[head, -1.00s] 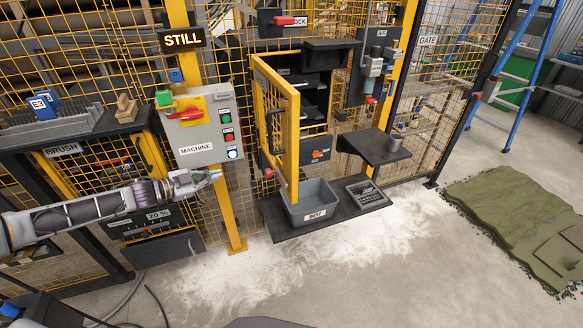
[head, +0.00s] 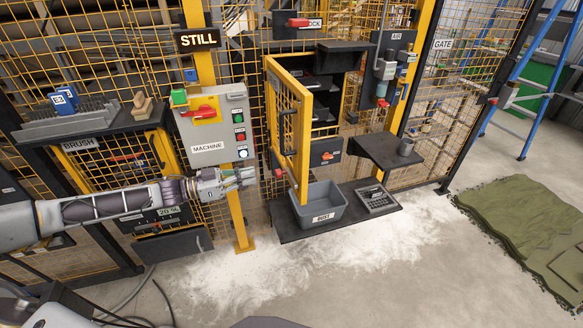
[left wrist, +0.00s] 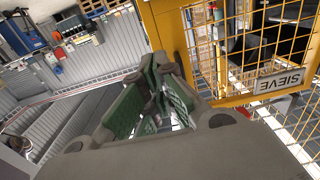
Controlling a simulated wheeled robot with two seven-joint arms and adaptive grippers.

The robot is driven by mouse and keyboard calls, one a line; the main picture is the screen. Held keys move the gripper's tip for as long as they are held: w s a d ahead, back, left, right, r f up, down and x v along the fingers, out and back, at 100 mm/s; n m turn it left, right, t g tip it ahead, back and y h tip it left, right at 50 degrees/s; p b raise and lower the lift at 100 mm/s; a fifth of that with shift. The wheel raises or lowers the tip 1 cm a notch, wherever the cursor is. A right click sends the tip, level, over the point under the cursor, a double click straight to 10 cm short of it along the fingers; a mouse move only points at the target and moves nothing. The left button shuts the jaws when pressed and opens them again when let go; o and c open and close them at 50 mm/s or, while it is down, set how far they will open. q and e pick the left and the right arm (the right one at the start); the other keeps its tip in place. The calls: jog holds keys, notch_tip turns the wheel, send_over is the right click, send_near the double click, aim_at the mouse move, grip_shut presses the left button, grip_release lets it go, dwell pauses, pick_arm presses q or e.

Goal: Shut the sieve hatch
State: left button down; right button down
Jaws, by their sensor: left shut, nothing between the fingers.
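The sieve hatch (head: 304,140) is a yellow-framed mesh door that stands swung open, out from the dark opening (head: 322,95) in the fence. In the left wrist view the yellow frame (left wrist: 167,30) with a SIEVE label (left wrist: 279,82) fills the upper right. My left gripper (head: 250,176) is shut and empty, to the left of the hatch and apart from it in the head view. Its closed fingers also show in the left wrist view (left wrist: 165,82), left of the frame. My right gripper is not in view.
A grey bin (head: 322,207) labelled DUST and a grey tray (head: 377,200) sit on a dark shelf below the hatch. A machine control box (head: 213,128) is above my left gripper.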

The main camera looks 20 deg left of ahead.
aim_at(300, 165)
pick_arm(q)
jog(key=shift+w+d, duration=0.1)
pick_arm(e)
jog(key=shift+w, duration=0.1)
